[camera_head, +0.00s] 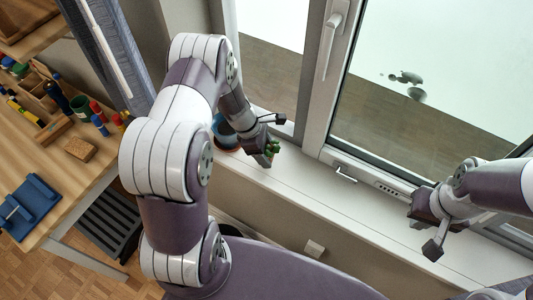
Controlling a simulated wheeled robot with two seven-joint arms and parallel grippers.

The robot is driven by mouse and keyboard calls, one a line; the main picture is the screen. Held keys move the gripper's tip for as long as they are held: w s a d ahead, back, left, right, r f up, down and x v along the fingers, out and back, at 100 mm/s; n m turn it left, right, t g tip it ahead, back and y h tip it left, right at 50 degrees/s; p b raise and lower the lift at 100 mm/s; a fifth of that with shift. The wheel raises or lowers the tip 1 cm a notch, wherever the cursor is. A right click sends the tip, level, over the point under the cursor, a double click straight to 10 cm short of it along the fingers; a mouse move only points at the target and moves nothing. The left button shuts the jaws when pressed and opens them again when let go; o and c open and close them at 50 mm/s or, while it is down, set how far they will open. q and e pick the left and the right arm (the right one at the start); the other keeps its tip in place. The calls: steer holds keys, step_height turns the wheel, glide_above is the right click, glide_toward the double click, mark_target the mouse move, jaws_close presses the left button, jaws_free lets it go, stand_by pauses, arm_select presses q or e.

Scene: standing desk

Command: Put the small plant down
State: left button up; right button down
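My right gripper (431,228) is over the right part of the sill, well away from the plant. Its fingers are apart with nothing between them.
A blue and terracotta-coloured pot (225,132) stands on the sill just left of my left gripper, partly hidden by my arm. The window frame (317,90) with its handle (331,40) rises behind. The sill between my grippers is clear. A wooden desk (35,155) with tools is at left.

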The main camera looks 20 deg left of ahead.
arm_select(q)
step_height(320, 180, down, 2)
steer(key=shift+w, duration=0.15)
steer(key=shift+f, duration=0.15)
steer(key=o, duration=1.2)
steer(key=shift+c, duration=0.2)
steer(key=v, duration=1.2)
steer(key=s+d+r+m+y, duration=0.2)
steer(key=s+m, duration=0.4)
steer(key=m, duration=0.4)
steer(key=s+d+r+m+y, duration=0.2)
steer(key=s+d+r+m, duration=0.3)
steer(key=m, duration=0.6)
steer(key=shift+s+r, duration=0.75)
steer(key=shift+s, duration=0.05)
